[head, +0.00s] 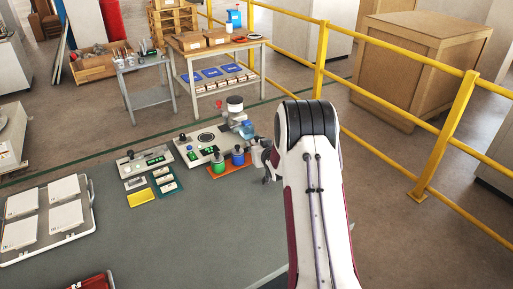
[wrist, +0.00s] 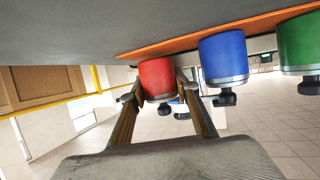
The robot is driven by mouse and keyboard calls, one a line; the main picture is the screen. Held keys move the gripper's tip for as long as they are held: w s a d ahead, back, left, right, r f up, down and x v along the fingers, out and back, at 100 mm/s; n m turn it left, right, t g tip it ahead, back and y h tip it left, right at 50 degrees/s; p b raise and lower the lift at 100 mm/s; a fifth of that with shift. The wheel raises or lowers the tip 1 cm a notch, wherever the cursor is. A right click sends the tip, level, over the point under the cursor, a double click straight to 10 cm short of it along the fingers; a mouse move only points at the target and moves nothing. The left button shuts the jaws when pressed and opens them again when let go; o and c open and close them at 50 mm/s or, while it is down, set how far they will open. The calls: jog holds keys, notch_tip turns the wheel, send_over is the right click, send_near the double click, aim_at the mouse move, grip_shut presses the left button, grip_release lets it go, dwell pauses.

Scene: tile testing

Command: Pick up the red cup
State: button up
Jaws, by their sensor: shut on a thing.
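The wrist view is upside down, with the table at the top. The red cup (wrist: 157,78) has a metal band and a dark knob. My gripper (wrist: 163,92) is shut on it, one finger on each side. The cup is at the orange board (wrist: 190,42); I cannot tell whether it touches it. The blue cup (wrist: 223,58) and green cup (wrist: 300,45) are beside it. In the head view my gripper (head: 268,166) is at the right end of the orange board (head: 229,171), by the blue cup (head: 238,155) and green cup (head: 218,163). The red cup is hidden there.
On the grey table (head: 200,225), a test device (head: 195,150) stands left of the cups, with a yellow pad (head: 141,198) nearby. A tile tray (head: 80,235) is at left. The table's front middle is clear. A yellow railing (head: 400,60) runs behind my arm.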

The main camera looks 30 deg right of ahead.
jog(key=shift+r, duration=4.65)
